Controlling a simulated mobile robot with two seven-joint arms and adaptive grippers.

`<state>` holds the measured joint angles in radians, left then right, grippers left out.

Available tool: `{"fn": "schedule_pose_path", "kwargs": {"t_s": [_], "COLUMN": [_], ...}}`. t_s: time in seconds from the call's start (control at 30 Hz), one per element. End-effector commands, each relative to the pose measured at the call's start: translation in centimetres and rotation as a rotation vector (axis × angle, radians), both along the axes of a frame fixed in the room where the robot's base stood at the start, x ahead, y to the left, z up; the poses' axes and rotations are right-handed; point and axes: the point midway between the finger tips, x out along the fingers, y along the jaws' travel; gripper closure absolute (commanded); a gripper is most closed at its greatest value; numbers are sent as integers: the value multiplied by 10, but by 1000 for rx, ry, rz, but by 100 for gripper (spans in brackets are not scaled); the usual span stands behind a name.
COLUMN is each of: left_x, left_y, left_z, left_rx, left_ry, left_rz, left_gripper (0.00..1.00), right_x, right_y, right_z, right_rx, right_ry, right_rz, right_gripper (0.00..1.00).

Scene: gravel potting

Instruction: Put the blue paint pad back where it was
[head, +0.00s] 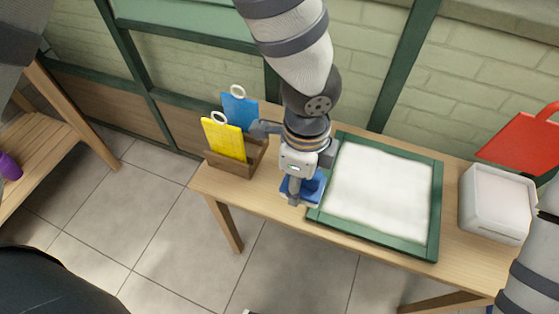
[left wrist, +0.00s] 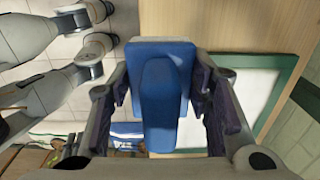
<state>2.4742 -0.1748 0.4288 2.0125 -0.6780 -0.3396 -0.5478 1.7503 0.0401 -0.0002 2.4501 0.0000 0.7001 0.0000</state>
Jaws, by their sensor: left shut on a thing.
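The blue paint pad (head: 315,187) is at my left gripper (head: 304,184) in the head view, over the table just left of the green-framed white panel. My gripper partly covers it there. In the left wrist view the blue pad (left wrist: 160,60) with its raised blue handle sits between the two dark fingers of my left gripper (left wrist: 163,92), which is shut on it. I cannot tell whether the pad touches the table. My right gripper is not in view; only part of that arm shows at the right edge.
The wooden table (head: 225,190) holds a wooden holder (head: 232,164) with a yellow card (head: 223,139) and a blue card (head: 240,108), the green-framed panel (head: 380,190), and a white container (head: 495,204). A red flat piece (head: 517,137) is at the far right.

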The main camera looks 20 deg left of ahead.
Motion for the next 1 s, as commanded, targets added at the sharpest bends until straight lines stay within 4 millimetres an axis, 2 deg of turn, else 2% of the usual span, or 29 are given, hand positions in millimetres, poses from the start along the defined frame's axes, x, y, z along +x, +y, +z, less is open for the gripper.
{"fn": "schedule_pose_path", "kwargs": {"t_s": [0.03,0.1,0.2,0.3,0.47,0.63,1.0], "left_x": [11,29,44,55,66,67,69], "left_y": [10,23,34,42,48,50,50], "left_z": [-17,-27,-52,-66,-76,-107,-113], "left_rx": [-2,-1,1,0,0,3,1], "left_ry": [19,18,19,14,9,13,7], "left_rz": [7,7,3,3,4,1,2], "left_gripper": [81,81,81,81,81,81,81], "right_x": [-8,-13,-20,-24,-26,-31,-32], "right_y": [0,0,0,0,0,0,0], "right_z": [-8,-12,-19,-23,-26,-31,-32], "right_rx": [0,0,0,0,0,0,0], "right_ry": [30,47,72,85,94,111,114], "right_rz": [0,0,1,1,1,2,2], "right_gripper": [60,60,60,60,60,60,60]}}
